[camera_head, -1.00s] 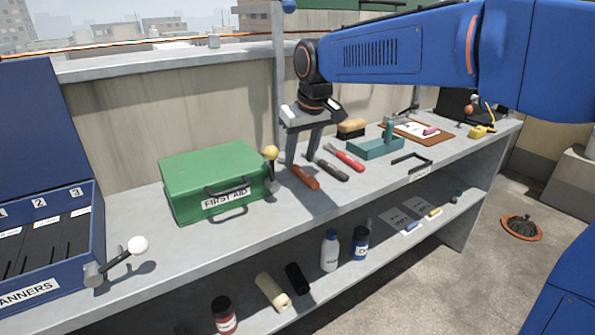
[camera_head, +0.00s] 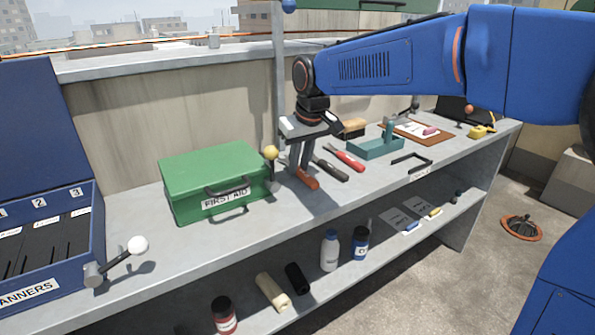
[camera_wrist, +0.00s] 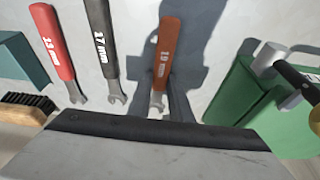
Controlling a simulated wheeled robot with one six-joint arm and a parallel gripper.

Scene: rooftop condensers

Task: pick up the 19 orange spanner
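The orange spanner (camera_head: 308,179) lies on the grey bench top, right of the green first aid box. In the wrist view the orange spanner (camera_wrist: 166,52) reads 19 mm, with its open jaw towards my gripper. My gripper (camera_head: 299,166) points down at its jaw end, its two fingers drawn close together on either side of it. The fingers look shut on the spanner, which still lies at bench level. The exact contact is partly hidden by the fingers and the gripper body.
A black 17 mm spanner (camera_wrist: 101,40) and a red spanner (camera_wrist: 52,42) lie beside it. The green first aid box (camera_head: 215,180) stands close on the left. A teal tray (camera_head: 375,148) and a brush (camera_head: 352,128) are on the right. The blue spanner box (camera_head: 50,245) is at far left.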

